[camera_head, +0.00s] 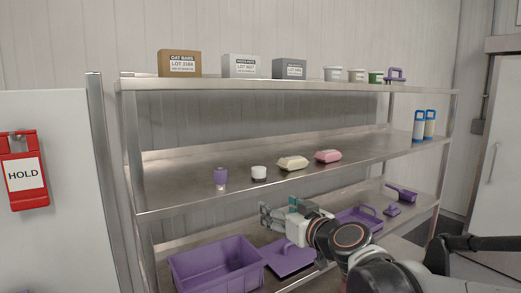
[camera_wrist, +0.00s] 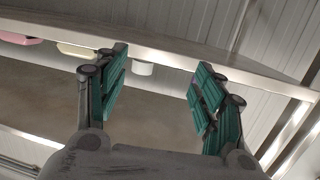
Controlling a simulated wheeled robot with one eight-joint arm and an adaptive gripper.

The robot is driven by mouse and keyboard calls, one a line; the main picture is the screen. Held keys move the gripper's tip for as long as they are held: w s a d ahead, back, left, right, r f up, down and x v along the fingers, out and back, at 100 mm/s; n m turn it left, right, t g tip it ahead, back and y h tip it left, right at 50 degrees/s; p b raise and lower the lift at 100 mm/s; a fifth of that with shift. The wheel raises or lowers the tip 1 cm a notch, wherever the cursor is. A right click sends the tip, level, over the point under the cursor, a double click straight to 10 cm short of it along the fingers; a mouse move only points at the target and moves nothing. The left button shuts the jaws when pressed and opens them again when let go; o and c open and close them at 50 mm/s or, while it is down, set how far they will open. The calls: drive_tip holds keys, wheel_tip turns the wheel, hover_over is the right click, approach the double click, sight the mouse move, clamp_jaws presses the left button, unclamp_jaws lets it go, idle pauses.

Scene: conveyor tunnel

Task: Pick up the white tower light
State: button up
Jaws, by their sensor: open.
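The likely white tower light (camera_head: 259,173), a short white cylinder with a dark base, stands upright on the middle shelf (camera_head: 200,199). It sits between a purple item (camera_head: 220,176) and a pale yellow carton (camera_head: 292,163). In the wrist view, a white thing (camera_wrist: 143,68) shows partly at the shelf edge, between my fingers in the picture but beyond them. My gripper (camera_head: 277,210) is open and empty, below and in front of the middle shelf's front edge, to the right of the light. Its teal pads (camera_wrist: 158,85) are well apart.
A pink carton (camera_head: 328,156) stands right of the yellow one. The lower shelf holds a purple bin (camera_head: 215,268) and other purple pieces. Boxes and tubs line the top shelf (camera_head: 210,84). Blue-and-white bottles (camera_head: 424,124) stand far right. The middle shelf's front strip is clear.

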drive_tip(key=t+p, duration=0.2)
drive_tip(key=p, duration=0.1)
approach(262, 172)
drive_tip(key=shift+h, duration=0.3)
drive_tip(key=p+x, duration=0.1)
drive_tip(key=x, duration=0.6)
drive_tip(key=shift+a+r, duration=0.15)
drive_tip(key=shift+a, duration=0.05)
drive_tip(key=shift+p+x, duration=0.75)
drive_tip(key=shift+x, duration=1.9)
drive_tip(key=c, duration=1.2)
